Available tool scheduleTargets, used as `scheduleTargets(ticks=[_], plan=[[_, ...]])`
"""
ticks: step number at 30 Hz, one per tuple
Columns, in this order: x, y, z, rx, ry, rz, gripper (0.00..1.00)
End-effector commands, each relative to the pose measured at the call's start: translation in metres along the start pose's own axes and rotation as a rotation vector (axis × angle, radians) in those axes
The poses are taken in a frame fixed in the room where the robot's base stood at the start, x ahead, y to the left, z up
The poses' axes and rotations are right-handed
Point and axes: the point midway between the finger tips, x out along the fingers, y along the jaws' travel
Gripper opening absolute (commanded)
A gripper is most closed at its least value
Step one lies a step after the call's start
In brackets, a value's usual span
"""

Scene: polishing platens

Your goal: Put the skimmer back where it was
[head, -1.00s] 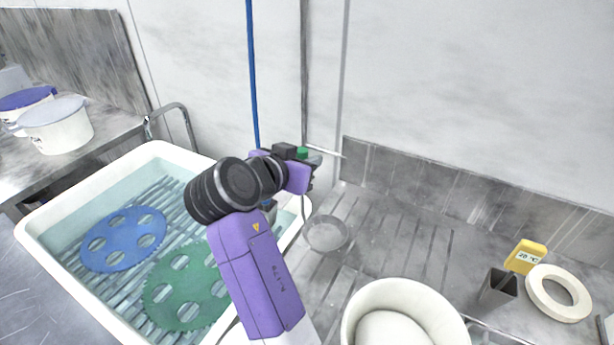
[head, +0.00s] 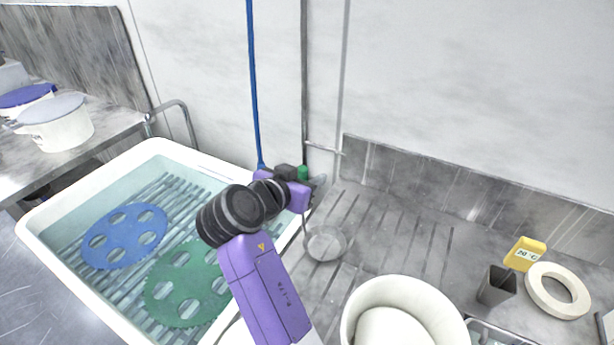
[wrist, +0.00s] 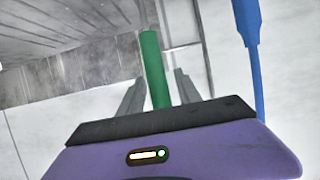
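The skimmer has a round mesh bowl (head: 326,243) and a green handle grip (head: 302,172). The green grip also shows in the wrist view (wrist: 155,70), between my two grey fingers. My gripper (head: 314,188) is shut on the handle, and the skimmer hangs upright below it, bowl down. The bowl appears over the ribbed steel drainboard; I cannot tell whether it touches it. Part of the thin handle is hidden by my gripper. A short grey rod (head: 325,149) on the wall, just above and right of the gripper, is bare.
A white tub (head: 35,222) of water holds a blue disc (head: 124,237) and a green disc (head: 187,285). A white bucket (head: 405,290), dark holder (head: 497,286), yellow timer (head: 525,254) and cream ring (head: 557,291) stand right. A blue hose (head: 254,90) hangs behind my gripper.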

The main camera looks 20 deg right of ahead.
Motion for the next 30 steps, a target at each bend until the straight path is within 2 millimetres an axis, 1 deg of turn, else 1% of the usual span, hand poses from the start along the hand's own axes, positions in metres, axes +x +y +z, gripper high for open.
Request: scheduleTargets(ticks=[10,12,13,17,21,27,30], plan=[[-0.001,0.000,-0.002,0.000,0.000,0.000,0.43],[-0.003,0.000,-0.006,0.000,0.000,0.000,0.43],[-0.005,-0.001,-0.004,0.000,0.001,-0.002,0.43],[-0.026,-0.001,-0.003,0.000,0.003,-0.003,0.43],[-0.055,-0.001,-0.002,0.001,0.001,-0.004,0.43],[-0.094,-0.001,-0.002,0.001,0.000,-0.003,0.43],[-0.107,-0.001,-0.003,0.000,0.001,-0.001,0.43]])
